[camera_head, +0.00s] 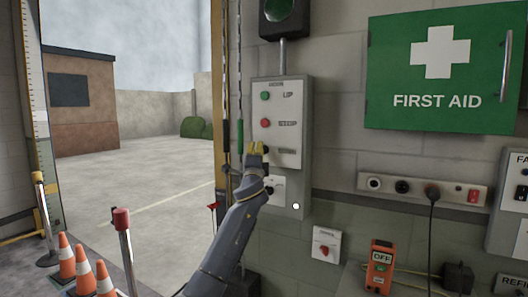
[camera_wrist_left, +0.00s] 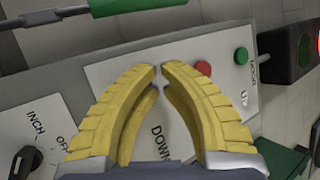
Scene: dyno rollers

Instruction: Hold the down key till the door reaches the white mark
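The grey control box (camera_head: 293,130) is on the wall right of the doorway, with a green UP button (camera_head: 264,96) and a red STOP button (camera_head: 265,122). My left gripper (camera_head: 256,147) is at the DOWN key's row, its yellow fingertips nearly together with nothing seen between them. In the left wrist view the gripper (camera_wrist_left: 159,70) covers the key, with the DOWN label (camera_wrist_left: 160,143) between the fingers; I cannot tell whether the key is pressed. The doorway stands open; no door panel is visible. A marked strip (camera_head: 40,120) runs up its left side. My right gripper is out of view.
An INCH/OFF knob (camera_wrist_left: 24,163) is below the DOWN row. A signal lamp (camera_head: 281,14) hangs above the box, and a green first aid cabinet (camera_head: 400,115) is at right. Several cones (camera_head: 68,262) and a red-topped post (camera_head: 122,220) stand at lower left.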

